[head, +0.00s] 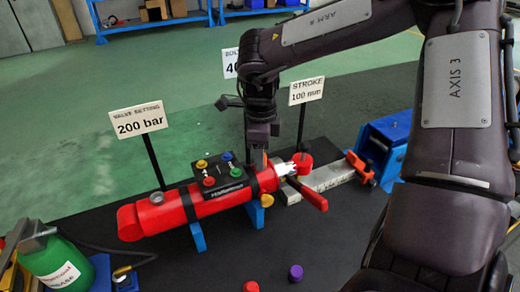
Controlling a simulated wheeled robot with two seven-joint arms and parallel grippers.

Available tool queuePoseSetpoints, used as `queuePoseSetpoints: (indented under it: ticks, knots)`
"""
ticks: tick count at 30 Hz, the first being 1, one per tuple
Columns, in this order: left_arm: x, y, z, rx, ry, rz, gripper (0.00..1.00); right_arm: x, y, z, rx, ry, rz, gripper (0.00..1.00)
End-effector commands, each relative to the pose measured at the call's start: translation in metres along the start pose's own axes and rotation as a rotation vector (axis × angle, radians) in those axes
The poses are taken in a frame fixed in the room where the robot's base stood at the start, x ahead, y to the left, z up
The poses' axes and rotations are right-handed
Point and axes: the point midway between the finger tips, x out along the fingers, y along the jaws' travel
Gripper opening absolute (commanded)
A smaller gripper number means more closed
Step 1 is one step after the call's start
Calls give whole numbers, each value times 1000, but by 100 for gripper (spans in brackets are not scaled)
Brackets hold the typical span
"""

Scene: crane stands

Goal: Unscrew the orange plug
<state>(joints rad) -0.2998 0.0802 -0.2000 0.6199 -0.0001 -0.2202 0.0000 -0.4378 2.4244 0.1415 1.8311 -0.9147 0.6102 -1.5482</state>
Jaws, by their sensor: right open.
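A red cylinder (225,199) lies on blue supports and carries a black block (223,185) on top. The block bears several coloured plugs. My right gripper (259,160) points down just right of the block, apart from the orange plug. It is open; its fingertips are partly hard to make out against the cylinder's end. My left gripper is not in view.
Signs on posts stand behind the cylinder: "200 bar" (139,121) and "100 mm" (306,88). A green bottle (62,263) is at lower left. A red cap (251,287) and a purple cap (296,272) lie in front. A blue vise (385,145) stands at right.

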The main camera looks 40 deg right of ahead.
Motion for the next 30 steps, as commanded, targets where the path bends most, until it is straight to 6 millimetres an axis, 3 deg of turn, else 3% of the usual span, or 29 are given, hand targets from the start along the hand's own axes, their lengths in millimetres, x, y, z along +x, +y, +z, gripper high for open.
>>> queuePoseSetpoints:
  ticks: [7, 14, 21, 30]
  knots:
    - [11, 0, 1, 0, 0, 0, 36, 2, 0, 0, 320, -2, 1, 46]
    - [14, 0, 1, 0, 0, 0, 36, 1, 0, 0, 479, -2, 1, 46]
    - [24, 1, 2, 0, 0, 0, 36, 2, 0, 0, 802, -1, 0, 46]
    - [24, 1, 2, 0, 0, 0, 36, 0, 0, 0, 875, -1, 0, 46]
